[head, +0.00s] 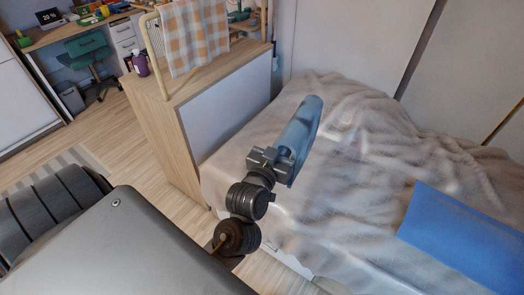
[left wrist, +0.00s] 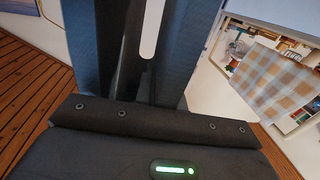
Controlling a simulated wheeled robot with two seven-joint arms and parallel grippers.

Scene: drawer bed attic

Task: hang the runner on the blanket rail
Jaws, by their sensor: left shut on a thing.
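A blue runner (head: 302,125), folded into a long narrow shape, is held in my left gripper (head: 272,160) above the bed. Its dark blue sides also show in the left wrist view (left wrist: 200,40), where it covers most of the jaws. The blanket rail (head: 154,55) is a pale tube with a curved end, standing on top of the wooden cabinet at the upper left. An orange and white checked cloth (head: 195,38) hangs over it. The gripper and runner are to the right of the rail and apart from it. My right gripper is not in view.
The wooden cabinet (head: 185,165) stands between the floor and the bed. A rumpled pale blanket (head: 345,180) covers the bed, with a flat blue item (head: 468,240) at right. A purple bottle (head: 140,62) is beside the rail. A desk (head: 75,33) and green chair (head: 90,50) stand behind.

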